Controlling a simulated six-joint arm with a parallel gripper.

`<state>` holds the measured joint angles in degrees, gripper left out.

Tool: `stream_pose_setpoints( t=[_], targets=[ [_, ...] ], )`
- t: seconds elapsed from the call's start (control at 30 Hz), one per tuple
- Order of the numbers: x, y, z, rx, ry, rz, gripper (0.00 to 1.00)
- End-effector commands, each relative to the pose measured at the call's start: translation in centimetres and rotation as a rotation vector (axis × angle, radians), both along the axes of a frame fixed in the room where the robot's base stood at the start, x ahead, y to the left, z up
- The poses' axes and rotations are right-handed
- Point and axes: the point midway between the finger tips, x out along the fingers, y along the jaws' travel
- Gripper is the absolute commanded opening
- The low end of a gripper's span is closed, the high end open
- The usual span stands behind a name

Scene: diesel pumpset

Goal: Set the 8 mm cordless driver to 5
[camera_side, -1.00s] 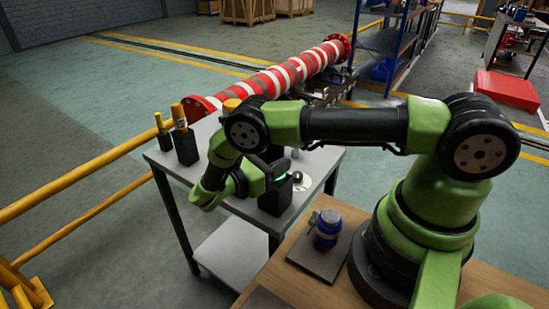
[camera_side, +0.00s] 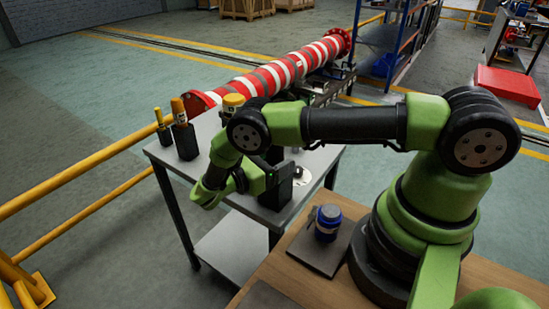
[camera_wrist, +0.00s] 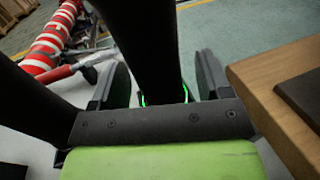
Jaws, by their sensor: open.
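My gripper (camera_side: 284,176) is low over the grey metal table (camera_side: 318,162) in the side view, beside an upright black block (camera_side: 275,193). In the wrist view my open gripper (camera_wrist: 163,85) has one finger on each side of a dark upright column (camera_wrist: 148,40). A green glow shows at the near end of that column. I cannot tell whether the fingers touch it. I cannot make out which thing is the 8 mm cordless driver, and no setting number is readable. My arm hides part of the table.
Two yellow-topped tools (camera_side: 160,118) (camera_side: 179,112) stand in black holders at the table's left. Another yellow top (camera_side: 233,102) shows behind my arm. A blue jar (camera_side: 327,222) stands on a dark plate on the wooden bench. A red-and-white striped pipe (camera_side: 275,78) lies behind.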

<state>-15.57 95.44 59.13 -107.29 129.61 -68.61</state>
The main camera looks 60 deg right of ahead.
Motion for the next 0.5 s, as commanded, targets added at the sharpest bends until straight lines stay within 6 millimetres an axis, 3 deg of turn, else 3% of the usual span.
stream_pose_setpoints(
  t=[0.5],
  targets=[
    [1.3, 4.3, 0.0, -0.002, -0.004, 0.003, 0.71]
  ],
)
